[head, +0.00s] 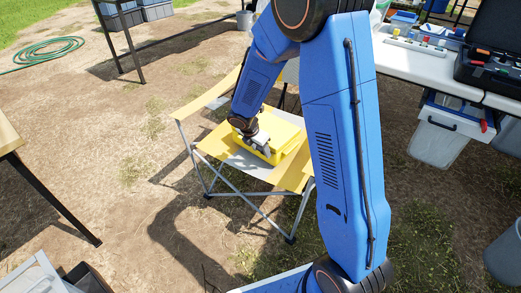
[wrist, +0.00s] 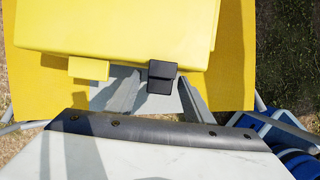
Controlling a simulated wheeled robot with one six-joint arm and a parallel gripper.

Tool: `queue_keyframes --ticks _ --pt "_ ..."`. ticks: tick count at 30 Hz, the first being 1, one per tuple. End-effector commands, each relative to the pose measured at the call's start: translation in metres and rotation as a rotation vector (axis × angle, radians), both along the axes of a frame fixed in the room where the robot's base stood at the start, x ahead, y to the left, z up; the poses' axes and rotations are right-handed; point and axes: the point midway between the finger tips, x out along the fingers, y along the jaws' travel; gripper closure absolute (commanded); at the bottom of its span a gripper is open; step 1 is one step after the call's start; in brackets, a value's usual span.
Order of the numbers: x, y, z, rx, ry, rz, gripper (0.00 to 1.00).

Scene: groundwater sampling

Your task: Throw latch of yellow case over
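The yellow case (head: 287,135) lies on a yellow folding chair (head: 222,148) in the head view. Its front edge fills the top of the wrist view (wrist: 110,30). A small black latch (wrist: 162,77) sits on that edge, right of centre. A yellow tab (wrist: 88,68) sticks out from the edge to its left. My gripper (wrist: 160,74) is open, its two grey fingers spread to the left and right of the black latch. I cannot tell whether they touch it or the case. In the head view my gripper (head: 260,146) is at the case's near side, and the latch cannot be made out.
A white table (head: 420,62) with an open black case (head: 492,50) and bottles stands at the right. A wooden table (head: 8,138) edges in at the left. Dirt ground left of the chair is clear.

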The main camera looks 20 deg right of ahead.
Motion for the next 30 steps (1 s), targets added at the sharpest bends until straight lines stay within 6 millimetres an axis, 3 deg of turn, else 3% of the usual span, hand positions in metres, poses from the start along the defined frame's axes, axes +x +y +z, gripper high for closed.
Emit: queue_keyframes --ticks 8,30 --pt "-0.001 0.004 0.011 0.000 -0.003 0.001 0.53" --pt "-0.028 0.048 0.138 0.002 -0.003 0.000 0.53"
